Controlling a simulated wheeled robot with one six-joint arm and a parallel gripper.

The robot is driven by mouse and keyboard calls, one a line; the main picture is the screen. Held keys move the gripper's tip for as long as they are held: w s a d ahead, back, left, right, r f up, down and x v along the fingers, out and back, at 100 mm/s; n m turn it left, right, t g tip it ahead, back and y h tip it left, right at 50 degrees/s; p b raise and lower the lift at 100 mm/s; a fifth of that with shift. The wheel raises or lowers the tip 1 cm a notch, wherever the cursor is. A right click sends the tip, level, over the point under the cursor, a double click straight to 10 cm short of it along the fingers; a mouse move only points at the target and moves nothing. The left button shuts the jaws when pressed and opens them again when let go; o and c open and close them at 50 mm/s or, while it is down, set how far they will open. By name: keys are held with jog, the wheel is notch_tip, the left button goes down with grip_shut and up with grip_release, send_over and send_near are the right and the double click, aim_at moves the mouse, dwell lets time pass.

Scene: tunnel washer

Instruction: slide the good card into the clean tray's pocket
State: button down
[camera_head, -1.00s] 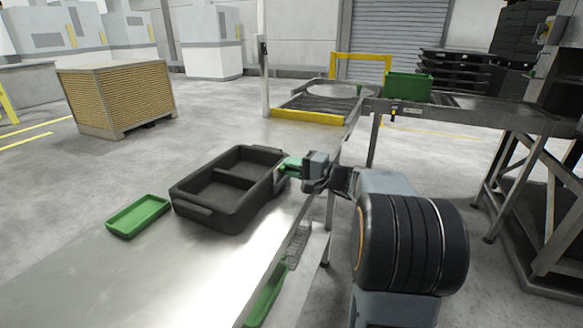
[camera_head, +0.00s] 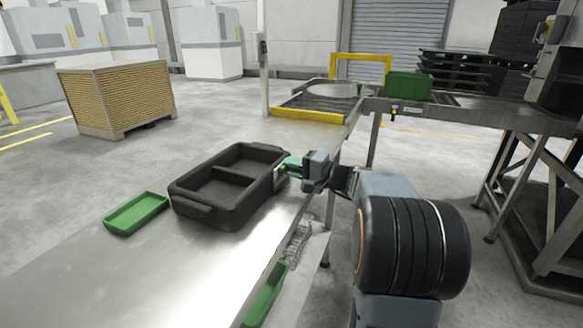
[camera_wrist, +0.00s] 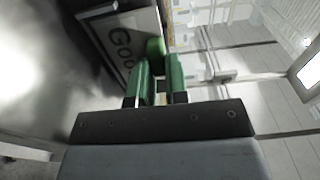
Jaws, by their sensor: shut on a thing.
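A black two-compartment tray (camera_head: 207,211) stands on the metal table. My gripper (camera_head: 290,166) is at its right end, close to the tray wall. In the wrist view my gripper (camera_wrist: 159,78) has green fingers close together, shut on a small green piece (camera_wrist: 156,47) at the card's edge. The pale good card (camera_wrist: 122,36), with the letters "Goo" showing, lies just beyond the fingers against a dark surface, which looks like the tray's end. The fingers hide the rest of its lettering. I cannot tell how far the card is in a pocket.
A shallow green tray (camera_head: 135,213) lies left of the black tray. Another green tray (camera_head: 266,296) and a wire basket (camera_head: 298,243) are below the table's right edge. A green crate (camera_head: 408,86) stands on the rear conveyor. The table's front is clear.

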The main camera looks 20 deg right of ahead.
dwell(0.3)
jog(key=c, duration=1.1)
grip_release()
jog(key=shift+o, duration=0.2)
jog(key=shift+f, duration=0.15)
jog(key=shift+s, duration=0.1)
jog(key=v, duration=1.3)
jog(key=shift+s+d+r, duration=0.25)
jog(key=shift+s+r, duration=0.05)
